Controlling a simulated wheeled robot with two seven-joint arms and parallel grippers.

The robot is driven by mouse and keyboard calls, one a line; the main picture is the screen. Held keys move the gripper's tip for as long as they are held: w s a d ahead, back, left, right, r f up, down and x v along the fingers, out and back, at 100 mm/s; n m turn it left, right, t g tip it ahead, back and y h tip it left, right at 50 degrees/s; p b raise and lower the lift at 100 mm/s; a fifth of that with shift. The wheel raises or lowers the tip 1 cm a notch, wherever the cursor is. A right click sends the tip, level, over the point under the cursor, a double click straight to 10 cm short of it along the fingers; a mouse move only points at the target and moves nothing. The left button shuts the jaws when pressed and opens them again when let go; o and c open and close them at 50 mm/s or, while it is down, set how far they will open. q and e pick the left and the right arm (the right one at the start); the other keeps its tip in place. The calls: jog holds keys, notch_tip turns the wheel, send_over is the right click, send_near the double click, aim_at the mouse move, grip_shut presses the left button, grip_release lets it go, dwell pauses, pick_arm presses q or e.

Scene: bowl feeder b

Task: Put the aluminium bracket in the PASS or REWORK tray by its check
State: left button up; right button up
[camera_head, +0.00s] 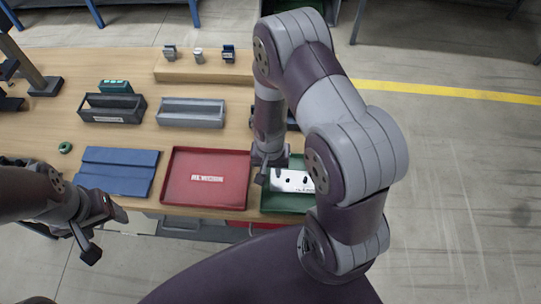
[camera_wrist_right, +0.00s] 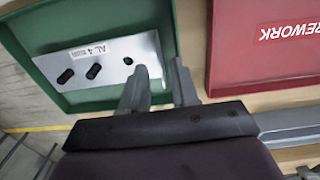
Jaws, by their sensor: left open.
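The aluminium bracket (camera_head: 290,181) is a flat silver plate with dark slots, a round hole and a label reading "AL 4"; it lies in the green tray (camera_head: 284,203). The right wrist view shows the bracket (camera_wrist_right: 95,62) inside the green tray (camera_wrist_right: 45,82). My right gripper (camera_wrist_right: 161,66) is open at the bracket's edge, one finger overlapping the plate and the other beyond it; contact is unclear. It shows in the head view (camera_head: 268,172) too. The red tray (camera_head: 185,195), labelled REWORK, is left of the green one. My left gripper (camera_head: 103,232) is open and empty at the table's front.
A blue mat (camera_head: 118,172) lies left of the red tray. A black bin (camera_head: 112,108) and a grey bin (camera_head: 191,113) stand behind. A wooden block (camera_head: 205,71) carries small parts. A green ring (camera_head: 65,148) lies at left. The table's right edge is near the green tray.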

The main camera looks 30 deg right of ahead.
jog(key=s+a+r+n+b, duration=0.1)
jog(key=s+r+n+b, duration=0.1)
jog(key=r, duration=0.5)
jog(key=s+a+r+n+t+b, duration=0.1)
jog(key=s+r+n+b, duration=0.1)
jog(key=r+n, duration=0.2)
notch_tip(320, 180, up, 3)
jog(key=shift+s+a+r+n+t, duration=0.2)
jog(key=shift+a+n+t, duration=0.05)
jog(key=shift+n+t, duration=0.05)
dwell(0.6)
